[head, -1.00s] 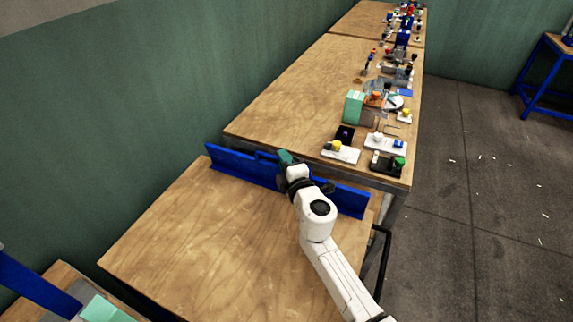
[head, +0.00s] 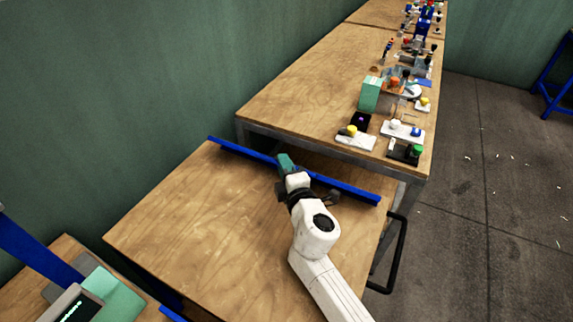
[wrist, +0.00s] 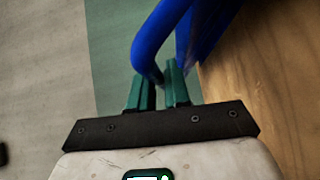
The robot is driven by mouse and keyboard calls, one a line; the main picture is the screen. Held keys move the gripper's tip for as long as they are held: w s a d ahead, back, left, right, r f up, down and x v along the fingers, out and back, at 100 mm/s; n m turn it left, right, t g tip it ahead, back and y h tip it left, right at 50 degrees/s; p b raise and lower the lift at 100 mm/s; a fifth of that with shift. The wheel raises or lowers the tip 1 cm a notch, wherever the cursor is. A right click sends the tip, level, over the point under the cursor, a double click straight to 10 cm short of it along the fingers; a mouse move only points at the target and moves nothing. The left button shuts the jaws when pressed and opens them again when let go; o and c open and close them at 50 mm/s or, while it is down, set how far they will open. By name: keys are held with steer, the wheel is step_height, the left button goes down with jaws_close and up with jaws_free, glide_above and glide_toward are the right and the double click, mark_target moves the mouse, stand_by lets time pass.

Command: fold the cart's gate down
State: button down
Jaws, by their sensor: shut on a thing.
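The cart's gate (head: 340,186) is a long blue panel along the far edge of the wooden cart top (head: 190,220). It shows as a thin blue strip in the head view, so its exact tilt is hard to tell. My gripper (head: 284,161) is at the middle of the gate. In the wrist view my gripper (wrist: 160,88) has its teal fingers shut on the curved blue handle (wrist: 152,42) of the gate. The gate panel lies beside the handle there, close to wood. In the head view my gripper hides the handle.
A long wooden workbench (head: 290,100) stands just beyond the gate, with several small devices on its right side. A black cart handle (head: 398,255) sticks out at the right. A green wall is at the left; open floor (head: 480,210) lies at the right.

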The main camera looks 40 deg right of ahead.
steer(key=shift+s+f, duration=0.1)
steer(key=shift+f, duration=0.25)
steer(key=c, duration=1.2)
jaws_free()
steer(key=shift+d, duration=0.1)
steer(key=shift+r+b+v, duration=0.15)
steer(key=shift+b+v, duration=0.25)
steer(key=shift+v, duration=2.3)
steer(key=shift+r+b+v, duration=0.15)
steer(key=shift+b+v, duration=0.25)
steer(key=shift+v, duration=2.3)
steer(key=shift+c, duration=0.5)
